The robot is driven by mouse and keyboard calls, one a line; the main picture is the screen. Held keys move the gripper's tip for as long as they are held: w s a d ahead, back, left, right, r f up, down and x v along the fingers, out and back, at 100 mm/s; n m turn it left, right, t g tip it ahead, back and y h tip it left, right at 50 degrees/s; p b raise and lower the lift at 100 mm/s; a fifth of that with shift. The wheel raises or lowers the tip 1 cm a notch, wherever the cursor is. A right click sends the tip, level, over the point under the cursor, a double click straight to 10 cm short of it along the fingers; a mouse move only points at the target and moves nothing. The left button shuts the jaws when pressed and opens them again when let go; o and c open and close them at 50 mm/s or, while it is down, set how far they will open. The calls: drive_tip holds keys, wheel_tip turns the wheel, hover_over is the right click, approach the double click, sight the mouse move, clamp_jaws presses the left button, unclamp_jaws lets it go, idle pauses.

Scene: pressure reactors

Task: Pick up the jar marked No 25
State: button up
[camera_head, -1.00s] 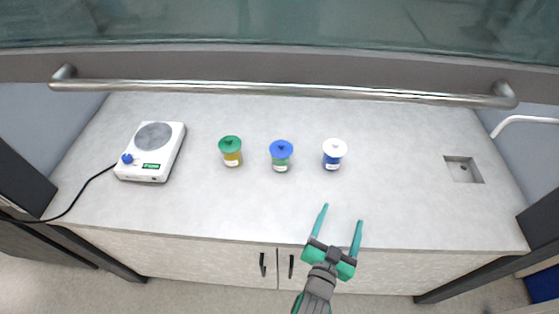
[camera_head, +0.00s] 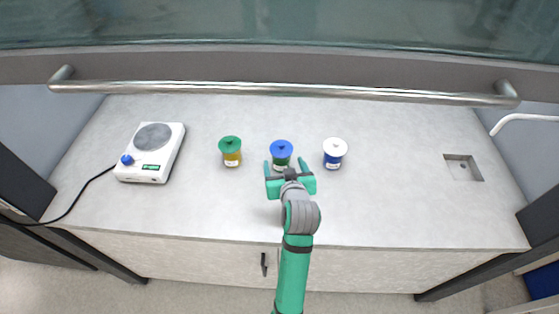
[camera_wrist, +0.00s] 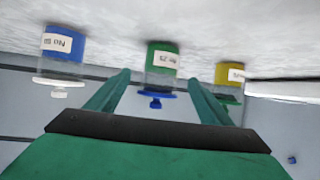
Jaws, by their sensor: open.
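The jar marked No 25 (camera_head: 281,153) has a blue lid and green contents. It stands upright on the bench, in the middle of a row of three jars. In the wrist view, which is upside down, its label (camera_wrist: 162,59) reads No 25. My gripper (camera_head: 284,164) is open and empty, with its fingers pointing at this jar. In the wrist view the jar shows between the two fingertips (camera_wrist: 157,77). I cannot tell whether the tips reach past its sides. The gripper hides part of its base in the head view.
A green-lidded yellow jar (camera_head: 231,152) stands to the left and a white-lidded blue jar (camera_head: 334,153) to the right, both close by. A white hotplate (camera_head: 150,152) is at far left. A metal bar (camera_head: 280,89) crosses above the bench's back. A square recess (camera_head: 463,168) is at right.

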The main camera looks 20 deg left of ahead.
drive_tip(key=shift+x, duration=3.15)
drive_tip(key=c, duration=1.3)
